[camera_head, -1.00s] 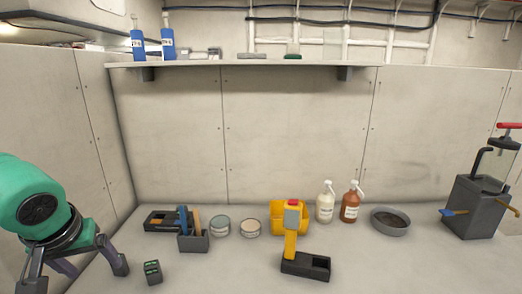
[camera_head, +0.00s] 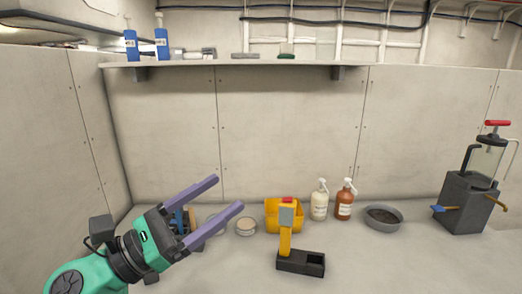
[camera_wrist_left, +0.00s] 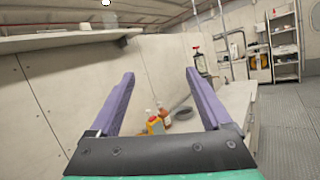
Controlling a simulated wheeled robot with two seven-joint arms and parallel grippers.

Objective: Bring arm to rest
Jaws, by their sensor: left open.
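My left gripper (camera_head: 228,198) reaches in from the lower left in the head view, above the left part of the counter. Its two purple fingers are spread wide, with nothing between them, and point up and to the right. In the left wrist view the open fingers (camera_wrist_left: 160,80) face along the counter toward the far room. The gripper hides much of the black holder and grey tin behind it. My right gripper does not show.
On the counter (camera_head: 380,265) stand a round tin (camera_head: 246,227), a yellow bin (camera_head: 299,217), a yellow-handled tool in a black tray (camera_head: 300,263), white (camera_head: 319,203) and brown (camera_head: 345,203) bottles, a grey bowl (camera_head: 383,217) and a pump unit (camera_head: 468,200). A shelf (camera_head: 270,69) runs above.

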